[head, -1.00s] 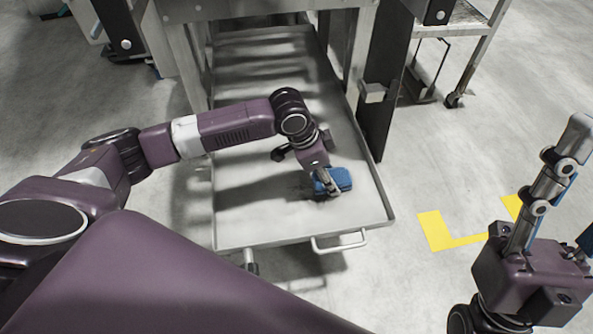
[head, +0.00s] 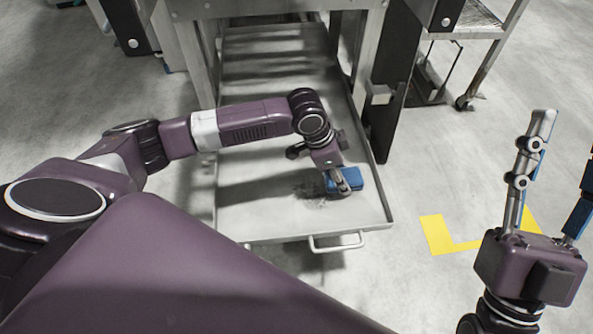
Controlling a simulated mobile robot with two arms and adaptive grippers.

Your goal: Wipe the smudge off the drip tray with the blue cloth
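The drip tray (head: 255,222) is a shallow grey metal pan reaching out from under the machine, with a wire handle at its front. My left gripper (head: 341,190) is shut on the blue cloth (head: 350,177), a folded pad at the front right part of the tray. The cloth looks to be down on the tray floor, though its underside is hidden. A dark, speckled smudge (head: 311,187) shows just left of the cloth; part of it may be under the gripper. My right gripper (head: 566,145) is open and empty, off to the right with its fingers pointing up.
Machine frame legs (head: 388,110) stand along the tray's right side. A metal cart (head: 478,30) is at the back right. Yellow floor marking (head: 437,235) lies on open floor right of the tray.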

